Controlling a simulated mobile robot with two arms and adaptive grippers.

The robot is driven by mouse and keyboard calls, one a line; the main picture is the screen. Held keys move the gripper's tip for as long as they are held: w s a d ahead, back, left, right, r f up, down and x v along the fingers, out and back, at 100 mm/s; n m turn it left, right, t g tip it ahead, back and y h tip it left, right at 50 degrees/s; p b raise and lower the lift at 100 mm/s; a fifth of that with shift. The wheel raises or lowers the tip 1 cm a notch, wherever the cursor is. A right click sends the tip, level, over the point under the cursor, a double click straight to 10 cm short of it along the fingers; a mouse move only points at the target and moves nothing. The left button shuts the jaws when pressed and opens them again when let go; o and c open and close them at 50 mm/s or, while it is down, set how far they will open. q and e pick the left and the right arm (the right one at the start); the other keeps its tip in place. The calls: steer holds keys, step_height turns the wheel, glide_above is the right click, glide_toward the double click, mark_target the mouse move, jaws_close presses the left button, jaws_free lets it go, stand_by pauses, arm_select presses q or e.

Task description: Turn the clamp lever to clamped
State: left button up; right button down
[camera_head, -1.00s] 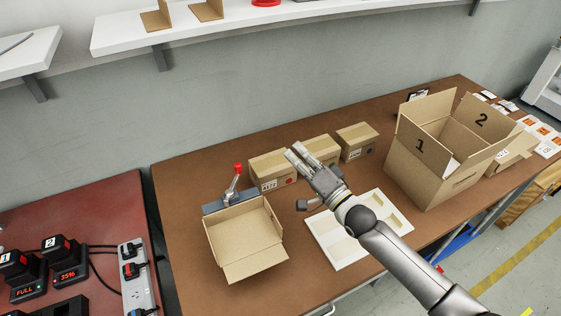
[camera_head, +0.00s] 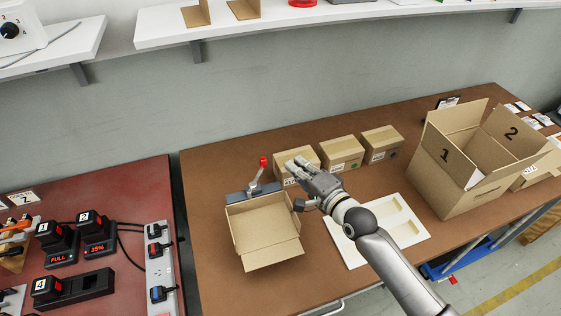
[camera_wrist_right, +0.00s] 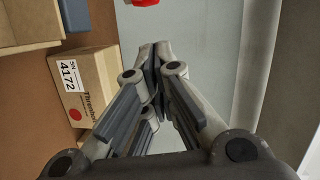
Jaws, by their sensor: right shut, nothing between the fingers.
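The clamp lever (camera_head: 259,172) is a metal arm with a red knob, standing up from a blue-grey clamp block (camera_head: 250,191) behind an open cardboard box (camera_head: 265,235). In the right wrist view a red thing, apparently the knob (camera_wrist_right: 145,2), shows cut off at the top edge. My right gripper (camera_head: 292,167) is shut and empty. It is to the right of the lever, apart from it, in front of the small closed boxes. In the right wrist view its fingertips (camera_wrist_right: 155,48) meet. My left gripper is not in view.
Several small closed boxes (camera_head: 341,153) stand along the back of the brown table (camera_head: 210,285). A white tray (camera_head: 410,232) lies under my right arm. A large open box (camera_head: 462,190) stands at the right. A red table (camera_head: 110,195) holds chargers and a power strip (camera_head: 160,265).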

steer(key=a, duration=0.1)
steer(key=w+a, duration=0.1)
steer(key=a, duration=0.1)
steer(key=a+p, duration=0.1)
steer(key=shift+w+a+f, duration=0.25)
steer(key=shift+w+f, duration=0.15)
